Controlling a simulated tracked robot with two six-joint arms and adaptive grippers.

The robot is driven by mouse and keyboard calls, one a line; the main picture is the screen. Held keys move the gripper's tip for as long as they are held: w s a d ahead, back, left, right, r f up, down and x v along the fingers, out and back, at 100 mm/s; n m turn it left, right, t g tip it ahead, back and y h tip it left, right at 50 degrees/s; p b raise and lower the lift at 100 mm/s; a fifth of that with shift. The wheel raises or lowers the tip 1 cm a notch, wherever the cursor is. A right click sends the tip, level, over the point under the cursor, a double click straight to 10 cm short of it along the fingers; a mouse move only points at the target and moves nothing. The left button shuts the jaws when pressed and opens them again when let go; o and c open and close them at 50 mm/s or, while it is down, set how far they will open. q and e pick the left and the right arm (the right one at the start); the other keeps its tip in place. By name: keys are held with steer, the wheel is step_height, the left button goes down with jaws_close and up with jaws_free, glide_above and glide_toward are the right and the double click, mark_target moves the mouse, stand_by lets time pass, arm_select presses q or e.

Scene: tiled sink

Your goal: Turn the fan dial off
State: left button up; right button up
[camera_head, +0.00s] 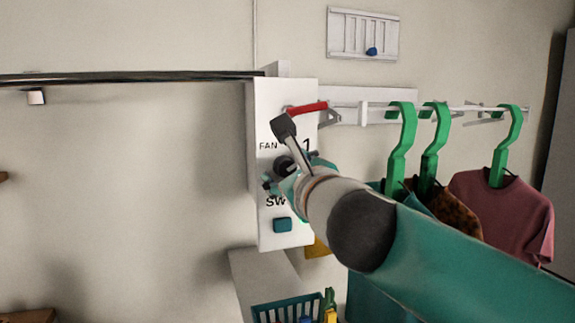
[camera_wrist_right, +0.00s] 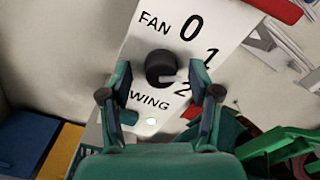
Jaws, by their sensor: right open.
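The fan dial is a round black knob (camera_wrist_right: 160,66) on a white panel (camera_head: 265,100), beside the printed marks 0, 1 and 2. Which mark it points to is unclear. In the head view the dial (camera_head: 284,163) is partly covered by my right gripper. My right gripper (camera_wrist_right: 160,82) is open, with one finger on each side of the dial in the wrist view. Whether the fingers touch it, I cannot tell. My left gripper is not in view.
A red bar (camera_head: 306,108) is at the panel's upper right. Green hangers (camera_head: 402,140) with clothes hang to the right. A teal basket (camera_head: 287,309) stands below.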

steer(key=shift+w+a, duration=0.1)
steer(key=shift+w, duration=0.2)
steer(key=c, duration=1.1)
steer(key=shift+c, duration=0.2)
